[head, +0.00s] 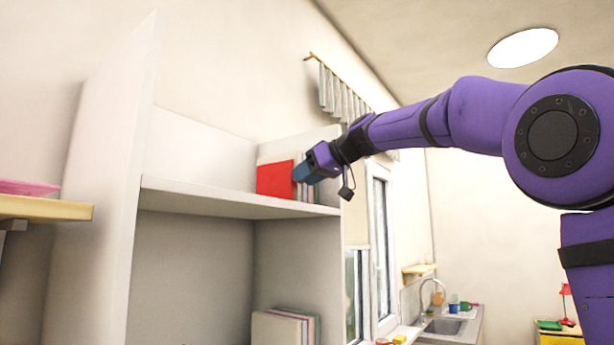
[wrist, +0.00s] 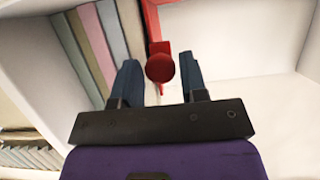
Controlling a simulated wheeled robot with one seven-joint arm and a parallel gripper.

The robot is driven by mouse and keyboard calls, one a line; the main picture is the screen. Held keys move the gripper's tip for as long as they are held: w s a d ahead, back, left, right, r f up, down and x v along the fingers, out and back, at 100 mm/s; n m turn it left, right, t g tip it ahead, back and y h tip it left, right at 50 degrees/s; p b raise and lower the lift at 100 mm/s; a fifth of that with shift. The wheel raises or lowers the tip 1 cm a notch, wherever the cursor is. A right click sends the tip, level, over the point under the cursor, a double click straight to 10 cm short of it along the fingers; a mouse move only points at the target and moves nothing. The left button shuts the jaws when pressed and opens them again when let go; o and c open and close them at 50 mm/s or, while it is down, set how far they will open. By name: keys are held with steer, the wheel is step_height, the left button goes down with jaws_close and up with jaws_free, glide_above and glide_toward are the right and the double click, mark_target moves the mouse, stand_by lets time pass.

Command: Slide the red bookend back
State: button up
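The red bookend (head: 275,179) stands on the upper shelf of the white bookcase, at the left end of a row of books. In the wrist view its red upright edge (wrist: 151,20) and a round red knob (wrist: 160,67) show. My gripper (head: 300,171) is at the front of the bookend in the head view. In the wrist view my gripper (wrist: 163,85) is open, with one blue finger on each side of the knob. A gap shows between the knob and each finger. The bookend's base is mostly hidden.
Several pastel books (wrist: 95,45) stand close to the left finger in the wrist view. The white shelf (head: 230,199) is bare left of the bookend. A side panel (head: 110,150) closes its left end. More books (head: 285,328) stand on the lower shelf.

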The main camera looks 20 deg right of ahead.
jaws_close()
steer(key=s+a, duration=0.3)
steer(key=a, duration=0.1)
steer(key=s+a, duration=0.3)
steer(key=a, duration=0.1)
steer(key=s+a, duration=0.2)
steer(key=a, duration=0.2)
steer(key=shift+s, duration=0.4)
steer(key=shift+o, duration=2)
jaws_free()
steer(key=v, duration=1)
steer(key=shift+s+d, duration=0.25)
steer(key=shift+s, duration=0.05)
